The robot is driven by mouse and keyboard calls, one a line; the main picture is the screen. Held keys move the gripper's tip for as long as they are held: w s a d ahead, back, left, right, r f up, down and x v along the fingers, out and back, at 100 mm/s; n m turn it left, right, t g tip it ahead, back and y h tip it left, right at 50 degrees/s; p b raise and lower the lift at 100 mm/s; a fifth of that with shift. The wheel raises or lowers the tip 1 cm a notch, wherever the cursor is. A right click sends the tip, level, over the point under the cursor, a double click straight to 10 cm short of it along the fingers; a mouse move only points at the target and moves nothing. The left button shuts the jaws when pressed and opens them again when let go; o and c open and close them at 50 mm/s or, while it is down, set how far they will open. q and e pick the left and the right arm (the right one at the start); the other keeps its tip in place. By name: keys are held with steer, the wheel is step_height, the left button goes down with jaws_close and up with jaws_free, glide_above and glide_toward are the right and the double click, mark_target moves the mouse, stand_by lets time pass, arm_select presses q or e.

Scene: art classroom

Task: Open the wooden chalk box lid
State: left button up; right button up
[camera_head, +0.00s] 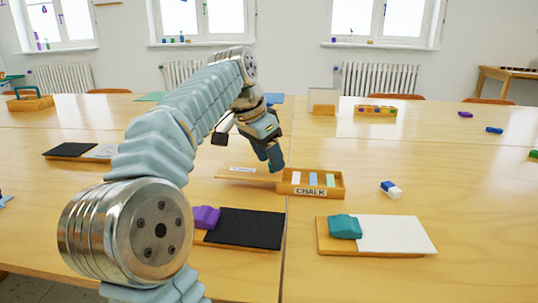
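The wooden chalk box (338,189), labelled CHALK, stands on the table right of centre. Its top shows open, with several pale blue, white and green chalk sticks inside. A flat wooden lid (236,173) with a white label extends left from the box's left end, roughly level with its rim. My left gripper (276,167) points down at the joint between lid and box. Its fingertips look close together, at or just above the lid's right end. I cannot tell whether they touch it or grip anything. My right gripper is out of view.
A black board (250,228) with a purple block (206,217) lies in front, left of the box. A white board (390,233) with a teal block (345,226) lies front right. A blue-and-white eraser (391,190) is right of the box.

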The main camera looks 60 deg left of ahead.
arm_select(q)
steer(key=shift+r, duration=0.1)
steer(key=p+v, duration=0.4)
steer(key=v, duration=0.9)
steer(key=shift+r+p, duration=0.25)
steer(key=shift+p, duration=0.1)
steer(key=shift+s, duration=0.1)
